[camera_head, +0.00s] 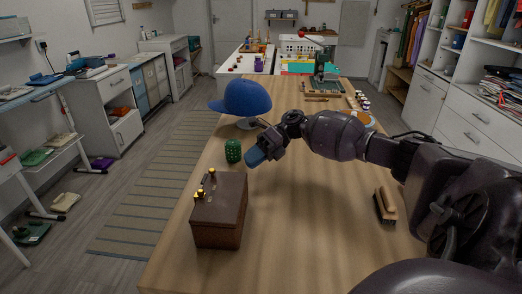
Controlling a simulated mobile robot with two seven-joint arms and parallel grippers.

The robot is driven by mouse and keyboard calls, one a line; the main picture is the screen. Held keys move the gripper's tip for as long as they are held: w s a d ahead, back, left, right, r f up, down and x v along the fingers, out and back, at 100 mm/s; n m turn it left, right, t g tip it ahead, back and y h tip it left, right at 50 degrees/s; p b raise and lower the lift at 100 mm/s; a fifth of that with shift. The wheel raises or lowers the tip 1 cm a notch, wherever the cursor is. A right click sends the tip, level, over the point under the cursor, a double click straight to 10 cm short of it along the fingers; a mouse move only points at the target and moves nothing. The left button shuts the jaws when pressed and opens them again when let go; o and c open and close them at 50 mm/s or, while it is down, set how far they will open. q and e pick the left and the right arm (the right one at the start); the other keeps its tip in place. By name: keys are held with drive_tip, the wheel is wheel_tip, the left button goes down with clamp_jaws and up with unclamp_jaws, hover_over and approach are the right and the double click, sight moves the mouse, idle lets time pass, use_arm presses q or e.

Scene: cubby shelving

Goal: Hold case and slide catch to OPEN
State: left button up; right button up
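A brown box-shaped case (221,216) stands on the near left part of the wooden table, with gold-coloured fittings (206,186) on the left side of its top. The small catch is too small to make out clearly. My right arm reaches in from the right, and my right gripper (258,154) is above the table, behind and to the right of the case, apart from it. A blue part shows at its tip; whether the fingers are open or shut is unclear. My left gripper is out of view.
A green textured cylinder (233,151) stands behind the case, close to my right gripper. A blue cap (243,98) sits on a stand further back. A brush (385,205) lies at the right. The table (300,235) is clear between case and brush.

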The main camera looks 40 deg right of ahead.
drive_tip(key=shift+x, duration=3.15)
clamp_jaws()
drive_tip(key=shift+o, duration=0.3)
unclamp_jaws()
clamp_jaws()
